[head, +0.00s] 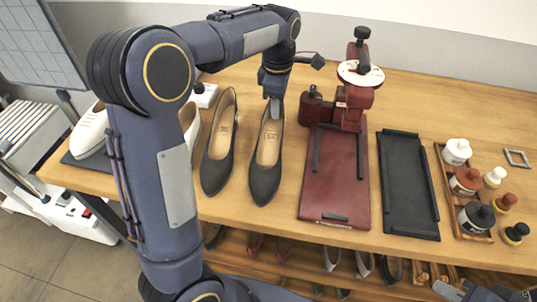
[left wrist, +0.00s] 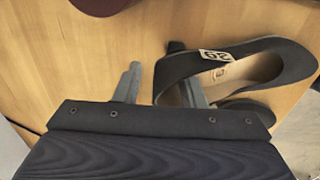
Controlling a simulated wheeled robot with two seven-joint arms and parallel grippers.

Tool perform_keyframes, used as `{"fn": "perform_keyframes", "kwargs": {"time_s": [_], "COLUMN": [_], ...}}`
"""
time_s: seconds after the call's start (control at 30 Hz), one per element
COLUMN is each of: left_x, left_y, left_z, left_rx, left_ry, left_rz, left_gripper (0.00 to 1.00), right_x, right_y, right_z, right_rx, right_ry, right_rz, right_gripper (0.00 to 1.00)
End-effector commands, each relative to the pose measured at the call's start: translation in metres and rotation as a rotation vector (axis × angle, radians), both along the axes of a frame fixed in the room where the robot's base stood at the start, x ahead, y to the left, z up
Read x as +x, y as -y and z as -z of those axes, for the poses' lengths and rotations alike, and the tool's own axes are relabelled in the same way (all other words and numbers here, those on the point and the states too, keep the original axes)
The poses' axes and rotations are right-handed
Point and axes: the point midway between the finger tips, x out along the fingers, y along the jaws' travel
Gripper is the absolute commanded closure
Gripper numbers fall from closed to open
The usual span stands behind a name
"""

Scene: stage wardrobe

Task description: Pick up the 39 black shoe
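Two black heeled shoes stand side by side on the wooden table, a left one (head: 217,155) and a right one (head: 266,170). My left gripper (head: 275,97) is at the heel end of the right one. In the left wrist view my left gripper (left wrist: 160,90) is open. One finger is outside the near black shoe (left wrist: 270,52) and the other overlaps its opening; its exact depth is unclear. That shoe's heel tag (left wrist: 214,54) seems to read 39, upside down. Part of my right gripper (head: 455,291) shows at the bottom right; its fingers are unclear.
A dark red press (head: 335,185) stands right of the shoes, beside a black tray (head: 407,190). Several bottles (head: 470,180) stand at the right. White shoes (head: 90,130) are at the left. More shoes sit on a shelf below.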

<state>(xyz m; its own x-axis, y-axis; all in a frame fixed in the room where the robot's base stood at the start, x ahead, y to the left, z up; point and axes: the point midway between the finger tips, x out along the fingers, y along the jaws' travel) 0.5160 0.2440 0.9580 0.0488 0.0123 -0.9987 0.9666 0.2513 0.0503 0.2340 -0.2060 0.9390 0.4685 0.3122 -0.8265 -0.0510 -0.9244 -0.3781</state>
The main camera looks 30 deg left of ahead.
Motion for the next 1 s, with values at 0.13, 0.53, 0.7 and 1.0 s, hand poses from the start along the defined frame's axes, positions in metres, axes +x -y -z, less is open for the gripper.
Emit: {"fn": "perform_keyframes", "kwargs": {"time_s": [0.13,0.53,0.7,1.0], "left_x": [0.000,0.000,0.000,0.001], "left_y": [0.000,0.000,0.000,0.000], "left_z": [0.000,-0.001,-0.001,-0.024], "left_rx": [0.000,0.000,0.000,0.000], "left_ry": [0.000,0.000,0.000,0.002], "left_rz": [0.000,0.000,0.000,0.001], "left_gripper": [0.66,1.00,1.00,1.00], "right_x": [0.000,0.000,0.000,0.000], "right_y": [0.000,0.000,0.000,0.000], "right_z": [0.000,0.000,0.000,-0.004], "right_rx": [0.000,0.000,0.000,0.000], "right_ry": [0.000,0.000,0.000,0.000], "right_rz": [0.000,0.000,0.000,0.000], "right_gripper": [0.80,0.80,0.80,0.80]}}
